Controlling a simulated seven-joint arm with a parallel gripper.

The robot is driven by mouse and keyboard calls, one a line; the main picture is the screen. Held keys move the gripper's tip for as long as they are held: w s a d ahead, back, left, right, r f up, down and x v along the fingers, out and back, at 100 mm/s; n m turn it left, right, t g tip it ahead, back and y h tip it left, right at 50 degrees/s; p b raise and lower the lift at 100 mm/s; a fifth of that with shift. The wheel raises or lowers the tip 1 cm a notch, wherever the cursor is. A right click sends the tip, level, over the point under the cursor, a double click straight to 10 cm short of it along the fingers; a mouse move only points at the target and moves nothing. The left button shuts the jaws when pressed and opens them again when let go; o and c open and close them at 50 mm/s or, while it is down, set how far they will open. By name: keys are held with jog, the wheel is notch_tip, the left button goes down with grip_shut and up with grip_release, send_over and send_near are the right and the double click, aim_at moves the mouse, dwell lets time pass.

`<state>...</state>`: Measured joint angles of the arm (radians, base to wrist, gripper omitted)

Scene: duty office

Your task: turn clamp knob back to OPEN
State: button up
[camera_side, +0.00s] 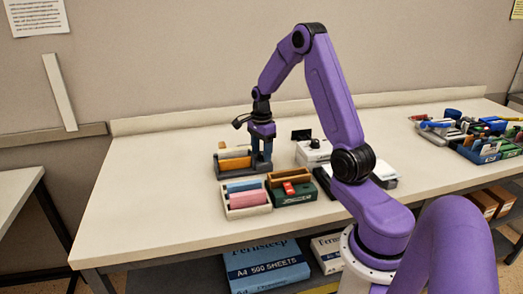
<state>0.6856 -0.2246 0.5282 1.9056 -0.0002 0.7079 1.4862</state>
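My gripper (262,154) points straight down at the right end of a low grey holder (230,173). Its two fingers are apart, with a gap showing between them and nothing clearly held. The fingertips reach down close to the grey holder; I cannot tell whether they touch it. No clamp knob or OPEN mark can be made out with certainty at this size. A small black round part shows on a white box (314,157) to the right of my gripper; I cannot tell whether it is a knob.
A pale tray (247,211) with pink and blue pieces stands in front of the grey holder. A green box (294,197) with a red item is beside it. Coloured supplies crowd a blue bin (478,155) at far right. The left table top (150,190) is clear.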

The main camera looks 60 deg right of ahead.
aim_at(261, 153)
notch_tip(261, 153, up, 18)
jog(key=shift+f, duration=0.25)
dwell(0.6)
jog(key=s+a+f+n, duration=0.1)
jog(key=s+a+n, duration=0.2)
jog(key=a+n, duration=0.65)
jog(key=s+a+f+n, duration=0.25)
jog(key=a+n, duration=0.45)
jog(key=a, duration=0.6)
jog(key=s+a+f+n, duration=0.2)
jog(key=s+a+n, duration=0.1)
jog(key=s+n, duration=0.6)
jog(key=s+a+f+n, duration=0.2)
jog(key=s+a+n, duration=0.2)
jog(key=s+n, duration=0.5)
jog(key=s, duration=0.3)
jog(key=shift+a, duration=0.25)
